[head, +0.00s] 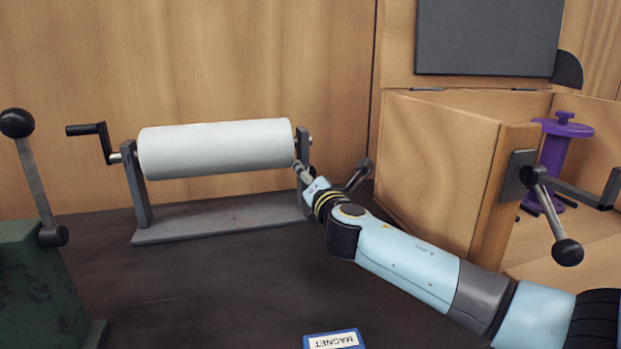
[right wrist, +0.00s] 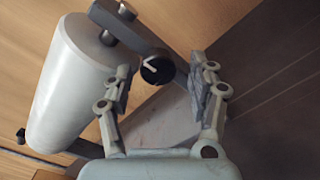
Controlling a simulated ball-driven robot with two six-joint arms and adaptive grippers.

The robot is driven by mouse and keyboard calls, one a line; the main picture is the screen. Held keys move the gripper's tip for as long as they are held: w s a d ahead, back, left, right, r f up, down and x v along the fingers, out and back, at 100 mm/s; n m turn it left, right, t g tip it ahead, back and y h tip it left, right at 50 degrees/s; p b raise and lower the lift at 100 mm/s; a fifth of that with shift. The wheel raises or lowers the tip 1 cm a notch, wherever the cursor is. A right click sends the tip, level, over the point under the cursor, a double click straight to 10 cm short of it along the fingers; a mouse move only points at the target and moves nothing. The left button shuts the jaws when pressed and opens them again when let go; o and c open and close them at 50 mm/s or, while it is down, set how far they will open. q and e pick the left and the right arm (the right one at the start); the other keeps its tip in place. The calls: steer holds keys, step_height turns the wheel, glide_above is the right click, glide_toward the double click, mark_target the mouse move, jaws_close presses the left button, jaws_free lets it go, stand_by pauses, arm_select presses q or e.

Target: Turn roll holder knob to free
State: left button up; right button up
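The roll holder (head: 205,221) carries a white roll (head: 215,148) between two grey uprights, with a crank (head: 95,136) at its left end. In the right wrist view the knob (right wrist: 157,69) is a round black dial with a white pointer line on the holder's grey upright (right wrist: 128,38). My right gripper (head: 302,172) reaches the holder's right upright and hides the knob in the head view. In the right wrist view this gripper (right wrist: 160,88) is open, its fingers spread to either side of the knob with gaps showing. My left gripper is out of view.
An open wooden box (head: 445,167) stands at right, with a purple spool (head: 556,160) inside and a ball-ended lever (head: 558,230) in front. A green base (head: 40,290) with a lever is at left. A blue block labelled MAGNET (head: 334,340) lies at the front.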

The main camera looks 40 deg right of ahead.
steer(key=shift+s+r, duration=0.1)
steer(key=v, duration=0.7)
steer(key=shift+s+a, duration=0.25)
steer(key=shift+s, duration=0.1)
stand_by(0.4)
